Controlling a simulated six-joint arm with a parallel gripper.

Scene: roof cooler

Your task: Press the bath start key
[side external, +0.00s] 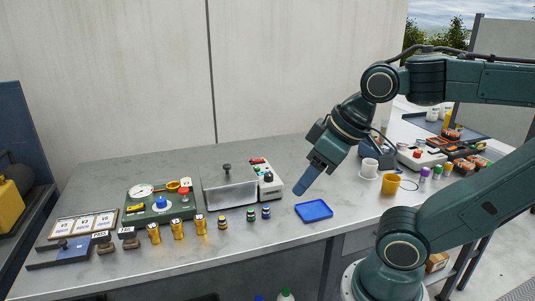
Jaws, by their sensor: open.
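A lidded metal box (228,192) with a dark knob on top stands mid-bench and looks like the bath. A narrow white control panel (266,186) adjoins its right side. The panel carries a red part (258,161) at its back end and small dark and light controls nearer the front. Which one is the start key is too small to tell. My gripper (300,190) is open and empty, pointing down and left. In the picture it is right of the panel and above a blue tray (314,211), apart from both as far as I can tell.
A green device (159,204) is left of the box. A white cup (369,168) and yellow mug (390,186) stand at right. The bench between panel and blue tray is clear.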

